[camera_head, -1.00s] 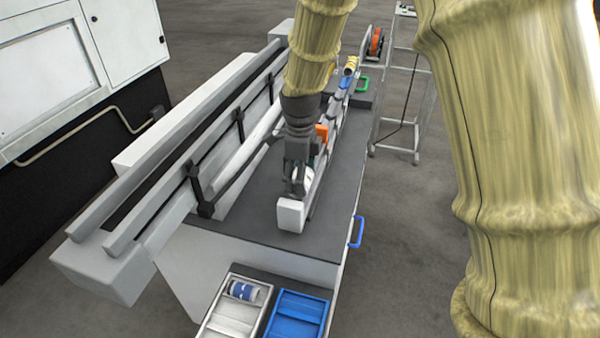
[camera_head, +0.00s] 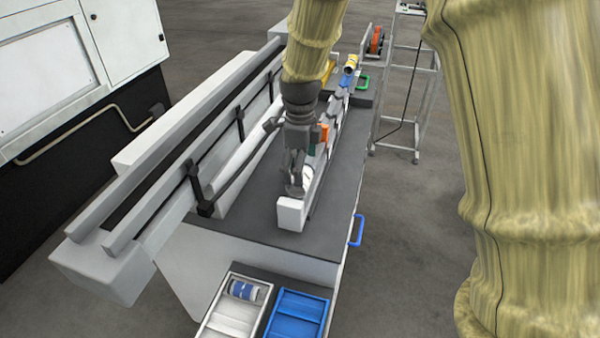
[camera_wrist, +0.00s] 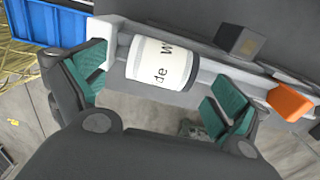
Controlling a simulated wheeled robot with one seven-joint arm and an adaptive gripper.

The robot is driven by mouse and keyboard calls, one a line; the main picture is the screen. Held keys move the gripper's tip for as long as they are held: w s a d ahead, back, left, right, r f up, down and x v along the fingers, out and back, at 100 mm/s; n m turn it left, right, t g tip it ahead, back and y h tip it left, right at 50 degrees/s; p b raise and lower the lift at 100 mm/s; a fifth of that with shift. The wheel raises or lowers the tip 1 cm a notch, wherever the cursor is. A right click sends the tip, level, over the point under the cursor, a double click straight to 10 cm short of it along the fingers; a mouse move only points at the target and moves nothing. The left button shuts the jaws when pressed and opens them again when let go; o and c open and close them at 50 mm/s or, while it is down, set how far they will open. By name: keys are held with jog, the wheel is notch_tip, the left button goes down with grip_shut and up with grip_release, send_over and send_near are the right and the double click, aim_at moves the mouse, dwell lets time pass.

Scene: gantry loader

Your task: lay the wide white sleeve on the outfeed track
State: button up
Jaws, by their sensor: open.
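The wide white sleeve (camera_wrist: 160,62), with dark lettering and a dark band at its ends, lies on its side on the pale outfeed track (camera_wrist: 205,75) in the wrist view. My gripper (camera_wrist: 155,88) is open, with one green-padded finger beyond each end of the sleeve and gaps between. In the head view my gripper (camera_head: 297,182) is low over the near end of the track, by its white end block (camera_head: 291,213). The sleeve (camera_head: 308,176) shows there only partly, behind the fingers.
An orange block (camera_wrist: 290,102) sits along the track. At its far end are a yellow cylinder (camera_head: 351,64) and a green handle (camera_head: 363,82). A white tray (camera_head: 213,322) with a blue-banded cylinder (camera_head: 243,290) and a blue tray (camera_head: 297,314) are in front. A long rail (camera_head: 170,215) runs at left.

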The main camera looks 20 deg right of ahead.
notch_tip(320, 180, up, 15)
dwell(1.0)
dwell(0.5)
